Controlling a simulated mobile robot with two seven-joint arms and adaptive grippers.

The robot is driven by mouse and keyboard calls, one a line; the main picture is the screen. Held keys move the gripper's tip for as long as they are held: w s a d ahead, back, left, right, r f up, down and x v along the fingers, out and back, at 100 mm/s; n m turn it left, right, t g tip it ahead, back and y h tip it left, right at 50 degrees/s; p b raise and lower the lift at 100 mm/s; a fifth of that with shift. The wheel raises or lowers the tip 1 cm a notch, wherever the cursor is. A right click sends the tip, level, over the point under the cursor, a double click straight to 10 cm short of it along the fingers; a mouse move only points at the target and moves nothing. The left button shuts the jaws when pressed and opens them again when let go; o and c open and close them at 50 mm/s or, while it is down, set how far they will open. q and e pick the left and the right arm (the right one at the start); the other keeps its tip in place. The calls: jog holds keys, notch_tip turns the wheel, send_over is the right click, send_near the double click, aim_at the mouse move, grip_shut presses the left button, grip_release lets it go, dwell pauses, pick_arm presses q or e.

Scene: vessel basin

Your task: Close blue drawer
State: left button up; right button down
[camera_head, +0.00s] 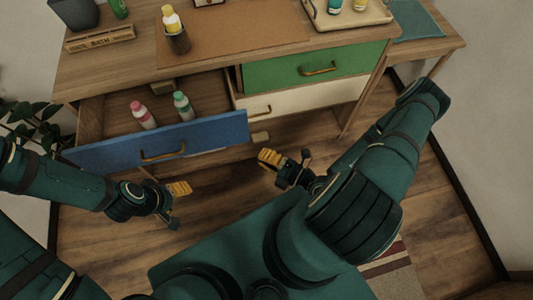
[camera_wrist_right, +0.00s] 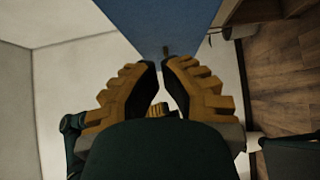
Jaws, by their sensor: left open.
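The blue drawer (camera_head: 205,131) is pulled out at the lower left of the wooden desk. Its front carries a brass handle (camera_head: 163,155). Inside are a pink-and-white bottle (camera_head: 143,115) and a green-and-white bottle (camera_head: 183,106). My left gripper (camera_head: 180,205) is open and empty, below the drawer front and apart from it. My right gripper (camera_head: 287,158) is open and empty, to the right of the drawer's right end. In the right wrist view, its fingers (camera_wrist_right: 160,70) point toward a blue panel (camera_wrist_right: 160,22), with nothing between them.
A plant (camera_head: 30,130) stands at the left. Floor shows between the grippers.

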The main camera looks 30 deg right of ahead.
aim_at(231, 130)
jog(key=x, duration=0.3)
jog(key=d+b+x, duration=0.1)
jog(key=x, duration=0.2)
jog(key=w+d+x, duration=0.1)
jog(key=x, duration=0.2)
jog(key=shift+w+a+f, duration=0.1)
jog(key=shift+w+a, duration=0.05)
jog(key=shift+w, duration=0.5)
